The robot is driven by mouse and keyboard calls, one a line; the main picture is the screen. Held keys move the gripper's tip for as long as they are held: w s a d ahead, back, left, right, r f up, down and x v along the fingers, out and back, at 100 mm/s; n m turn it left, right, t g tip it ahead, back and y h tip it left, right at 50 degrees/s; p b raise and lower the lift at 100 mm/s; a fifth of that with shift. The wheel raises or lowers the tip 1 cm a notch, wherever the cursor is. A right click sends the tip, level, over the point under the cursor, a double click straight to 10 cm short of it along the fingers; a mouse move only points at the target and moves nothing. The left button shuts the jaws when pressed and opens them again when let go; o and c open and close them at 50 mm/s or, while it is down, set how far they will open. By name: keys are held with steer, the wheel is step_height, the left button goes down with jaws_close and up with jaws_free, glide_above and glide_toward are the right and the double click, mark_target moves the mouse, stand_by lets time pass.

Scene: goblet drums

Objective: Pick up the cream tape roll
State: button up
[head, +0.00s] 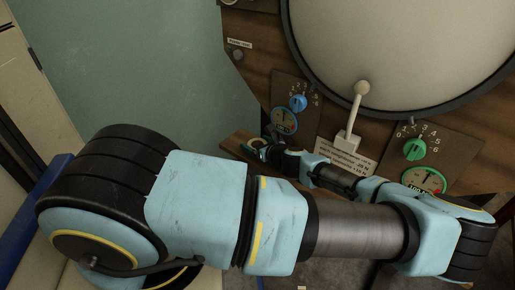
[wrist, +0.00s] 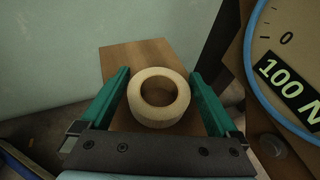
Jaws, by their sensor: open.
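The cream tape roll (wrist: 159,114) lies flat in the wrist view, its round hole facing up, on a small brown wooden surface (wrist: 135,56). My gripper (wrist: 160,84) is open, with one green finger on each side of the roll. The roll sits between the fingers, near the dark palm bar, and I cannot tell whether either finger touches it. In the head view, my gripper (head: 262,150) is small and partly hidden at the end of my arm, beside the wooden surface (head: 236,143). The roll is hard to make out there.
A wooden panel with a blue knob (head: 298,103), a green knob (head: 414,149), a pale lever (head: 352,120) and gauges stands close to my gripper. A blue-rimmed gauge (wrist: 292,62) is at right in the wrist view. A pale green wall (head: 140,70) stands behind.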

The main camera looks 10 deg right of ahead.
steer(key=shift+w+a+f, duration=0.1)
steer(key=shift+w, duration=0.1)
steer(key=c, duration=1.2)
